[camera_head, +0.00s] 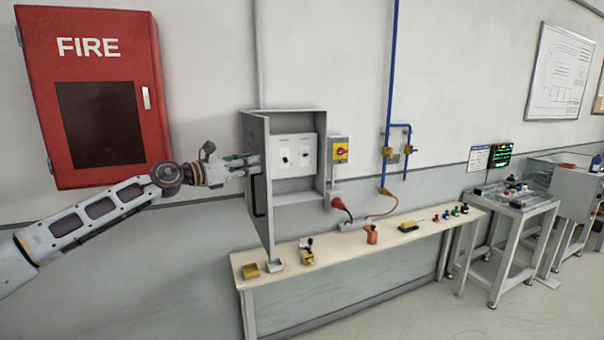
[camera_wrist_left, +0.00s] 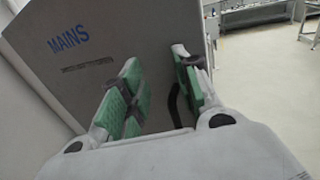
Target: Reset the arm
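My left gripper (camera_head: 246,161) is at the outer face of the open door (camera_head: 257,135) of a grey wall cabinet (camera_head: 322,150). In the left wrist view its green-padded fingers (camera_wrist_left: 160,95) are spread apart. The door face, lettered MAINS (camera_wrist_left: 110,50), fills the space beyond them. A dark curved door handle (camera_wrist_left: 174,105) shows between the fingers, near the right one; I cannot tell whether they touch it. In the head view the handle (camera_head: 259,196) sits below the gripper. My right gripper is not in view.
A red FIRE box (camera_head: 100,95) hangs above my left arm. White switch panels (camera_head: 294,155) show inside the cabinet. A narrow bench (camera_head: 340,252) below holds small items, including an orange one (camera_head: 371,234). A metal table (camera_head: 515,205) stands at right. Floor at the lower right is clear.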

